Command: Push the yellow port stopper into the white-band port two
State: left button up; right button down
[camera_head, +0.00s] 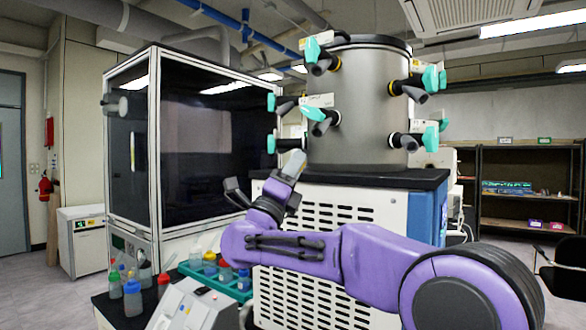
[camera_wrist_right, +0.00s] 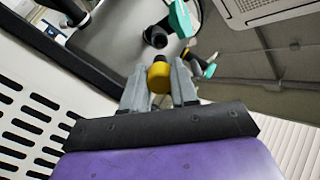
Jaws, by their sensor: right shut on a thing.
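My right gripper (camera_head: 293,164) is raised in front of the grey drum (camera_head: 362,140) of the freeze dryer, just below its left-hand ports. In the right wrist view, the gripper (camera_wrist_right: 159,76) is shut on the yellow stopper (camera_wrist_right: 159,80), whose rounded yellow body shows between the two grey fingers. The stopper cannot be made out in the head view. A dark port with a teal valve (camera_wrist_right: 180,18) lies beyond the fingertips, apart from the stopper. Several black ports with teal handles ring the drum, including a front-left one (camera_head: 322,117). I cannot tell which has the white band. My left gripper is not in view.
A dark glass cabinet (camera_head: 210,150) stands left of the drum. Below are a teal rack (camera_head: 237,290) of bottles and loose bottles (camera_head: 132,297). The white slotted housing (camera_head: 330,225) under the drum stands close behind my right arm.

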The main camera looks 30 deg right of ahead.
aim_at(305, 151)
jog(key=shift+t, duration=0.3)
jog(key=p+x, duration=0.3)
jog(key=x, duration=0.1)
jog(key=shift+s+p, duration=0.1)
jog(key=shift+p, duration=0.25)
jog(key=shift+p+x, duration=0.4)
jog(key=shift+x, duration=0.55)
jog(key=shift+f, duration=0.15)
jog(key=shift+p+x, duration=0.55)
jog(key=shift+x, duration=1.1)
jog(key=c, duration=0.8)
grip_release()
